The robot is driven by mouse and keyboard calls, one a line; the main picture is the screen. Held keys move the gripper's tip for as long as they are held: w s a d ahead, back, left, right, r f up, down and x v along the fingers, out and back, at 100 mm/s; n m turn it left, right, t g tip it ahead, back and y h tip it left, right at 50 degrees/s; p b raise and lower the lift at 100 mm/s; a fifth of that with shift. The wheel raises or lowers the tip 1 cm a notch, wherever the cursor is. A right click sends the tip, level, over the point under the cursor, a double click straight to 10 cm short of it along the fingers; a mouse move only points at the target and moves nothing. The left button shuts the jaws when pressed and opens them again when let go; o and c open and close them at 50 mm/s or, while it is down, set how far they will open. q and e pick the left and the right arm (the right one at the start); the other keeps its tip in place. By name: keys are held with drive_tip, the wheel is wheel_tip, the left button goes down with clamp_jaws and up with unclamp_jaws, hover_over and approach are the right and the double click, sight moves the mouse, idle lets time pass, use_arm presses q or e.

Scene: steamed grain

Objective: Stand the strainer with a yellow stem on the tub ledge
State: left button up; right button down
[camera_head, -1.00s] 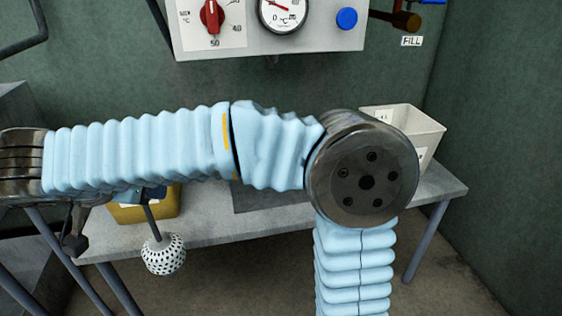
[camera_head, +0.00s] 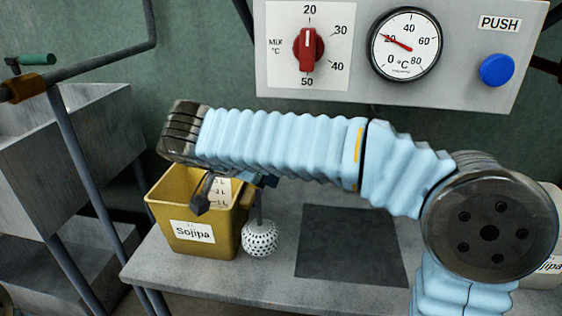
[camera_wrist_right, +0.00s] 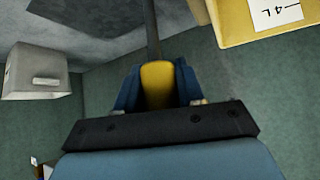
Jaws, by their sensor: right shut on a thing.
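In the right wrist view, the blue fingers (camera_wrist_right: 158,88) close around the strainer's yellow stem part (camera_wrist_right: 157,84), and the dark rod runs up out of the picture. A grey metal tub (camera_head: 85,135) stands at the left. I cannot tell which edge is its ledge. My left gripper is not in view.
Pipes with a green-handled valve (camera_head: 37,60) run before the tub. A control panel (camera_head: 365,90) is behind. A pale bin (camera_head: 548,275) is partly hidden at right.

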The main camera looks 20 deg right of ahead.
drive_tip(key=w+d+f+p, duration=0.1)
drive_tip(key=w+d, duration=0.2)
drive_tip(key=w, duration=0.2)
drive_tip(key=w+d+f+p, duration=0.1)
drive_tip(key=w+d+f, duration=0.1)
drive_tip(key=w, duration=0.3)
drive_tip(key=shift+d+f, duration=0.25)
drive_tip(key=shift+d, duration=0.25)
drive_tip(key=shift+f, duration=0.15)
drive_tip(key=c, duration=0.7)
unclamp_jaws()
